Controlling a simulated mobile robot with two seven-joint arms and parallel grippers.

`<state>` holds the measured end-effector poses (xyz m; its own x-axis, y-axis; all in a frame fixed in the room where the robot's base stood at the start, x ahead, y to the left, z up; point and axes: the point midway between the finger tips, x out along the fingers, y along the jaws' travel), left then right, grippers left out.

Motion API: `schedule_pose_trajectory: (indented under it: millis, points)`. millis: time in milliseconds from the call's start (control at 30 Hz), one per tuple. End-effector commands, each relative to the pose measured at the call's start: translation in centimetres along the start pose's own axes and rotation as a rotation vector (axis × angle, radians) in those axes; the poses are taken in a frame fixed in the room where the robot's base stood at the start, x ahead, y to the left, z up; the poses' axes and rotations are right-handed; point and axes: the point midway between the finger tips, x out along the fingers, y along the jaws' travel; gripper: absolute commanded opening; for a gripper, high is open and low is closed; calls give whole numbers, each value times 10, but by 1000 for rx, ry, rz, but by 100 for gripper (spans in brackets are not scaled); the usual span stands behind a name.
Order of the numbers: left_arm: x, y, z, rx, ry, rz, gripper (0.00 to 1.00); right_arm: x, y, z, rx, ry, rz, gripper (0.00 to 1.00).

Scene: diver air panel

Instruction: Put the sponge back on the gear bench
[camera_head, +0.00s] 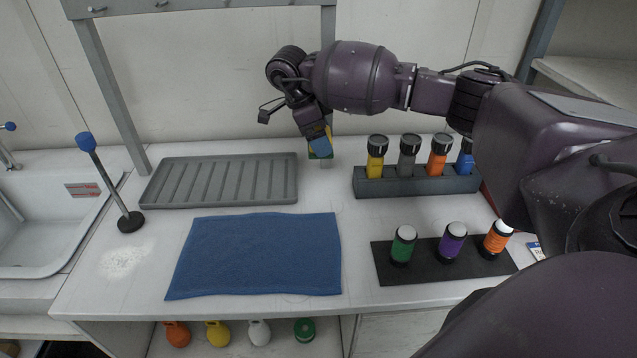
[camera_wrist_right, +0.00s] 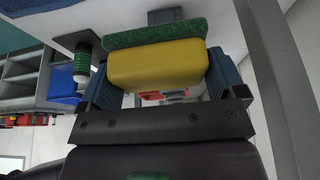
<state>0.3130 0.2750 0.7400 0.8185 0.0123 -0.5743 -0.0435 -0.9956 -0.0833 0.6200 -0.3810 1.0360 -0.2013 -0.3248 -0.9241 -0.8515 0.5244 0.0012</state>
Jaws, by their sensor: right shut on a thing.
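The sponge is a yellow block with a green scouring side, and it shows clearly in the right wrist view (camera_wrist_right: 155,62). My right gripper (camera_head: 320,143) is shut on it, with a blue finger on either side. In the head view the sponge (camera_head: 326,156) is mostly hidden behind the fingers. It is near the back of the white gear bench (camera_head: 352,205), between the grey ribbed tray and the rack of torches. I cannot tell whether it touches the bench top. My left gripper is not in view.
The grey ribbed tray (camera_head: 222,181) is left of the gripper, with a blue towel (camera_head: 255,255) in front. A grey rack (camera_head: 420,184) holds several coloured cylinders at right; a black mat (camera_head: 428,274) holds three more. A blue-topped post (camera_head: 105,180) stands near the sink (camera_head: 50,235).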

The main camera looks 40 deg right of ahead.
Motion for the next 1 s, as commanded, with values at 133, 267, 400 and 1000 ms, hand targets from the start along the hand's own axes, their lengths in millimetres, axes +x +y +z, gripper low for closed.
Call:
schedule_pose_trajectory:
  millis: [133,267,400,1000]
  points:
    - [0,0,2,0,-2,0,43,33,1,14,-2,1,4,64]
    - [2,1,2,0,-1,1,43,56,0,23,-2,0,3,64]
    - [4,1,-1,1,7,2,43,69,0,29,-1,0,1,64]
    - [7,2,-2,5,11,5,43,126,0,52,-1,0,0,64]
